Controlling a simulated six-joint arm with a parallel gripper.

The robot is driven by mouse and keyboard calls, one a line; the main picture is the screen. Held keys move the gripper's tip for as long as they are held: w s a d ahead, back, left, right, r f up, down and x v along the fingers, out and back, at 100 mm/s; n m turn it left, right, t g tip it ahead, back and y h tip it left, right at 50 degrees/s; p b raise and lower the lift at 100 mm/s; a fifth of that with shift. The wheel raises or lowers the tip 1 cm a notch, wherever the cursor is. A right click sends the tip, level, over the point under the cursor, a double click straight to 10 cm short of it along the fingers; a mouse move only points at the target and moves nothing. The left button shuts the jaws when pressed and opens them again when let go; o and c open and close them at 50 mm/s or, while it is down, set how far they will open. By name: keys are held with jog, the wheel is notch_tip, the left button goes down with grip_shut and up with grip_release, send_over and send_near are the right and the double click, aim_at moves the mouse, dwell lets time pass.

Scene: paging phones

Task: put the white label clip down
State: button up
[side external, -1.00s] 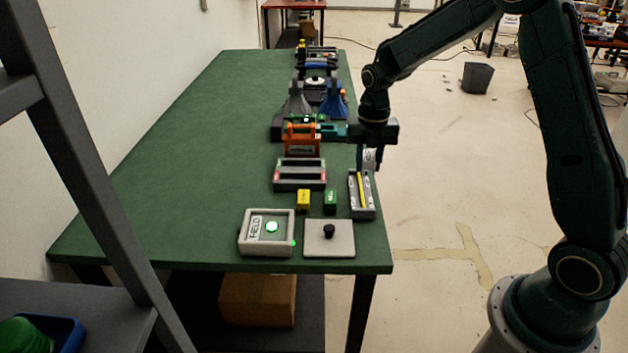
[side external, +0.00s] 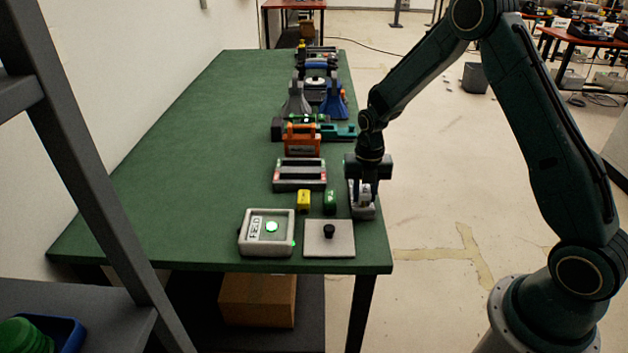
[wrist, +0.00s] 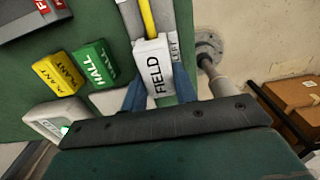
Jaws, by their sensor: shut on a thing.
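The white label clip (wrist: 155,70) reads FIELD and sits between the blue fingers of my gripper (wrist: 158,88), which is shut on it. In the side view my gripper (side external: 366,193) is low over the near end of the narrow grey tray (side external: 361,213) at the table's right edge, with the white clip (side external: 363,198) between its fingers. In the wrist view the clip overlaps the tray's near part, and a yellow stick (wrist: 147,18) runs along the tray beyond it. I cannot tell whether the clip touches the tray floor.
A green HALL clip (wrist: 96,64) and a yellow PLANT clip (wrist: 59,74) stand left of the tray. A grey box with a lit green button (side external: 266,232) and a black-knobbed plate (side external: 330,240) are nearer. A dark two-slot holder (side external: 299,174) is behind. The table's left half is clear.

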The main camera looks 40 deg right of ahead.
aim_at(365, 191)
jog(key=shift+f, duration=0.6)
jog(key=shift+f, duration=0.2)
jog(key=o, duration=0.9)
jog(key=shift+o, duration=0.2)
jog(key=shift+r, duration=0.1)
notch_tip(365, 191, up, 12)
jog(key=shift+f, duration=0.2)
jog(key=shift+r, duration=0.3)
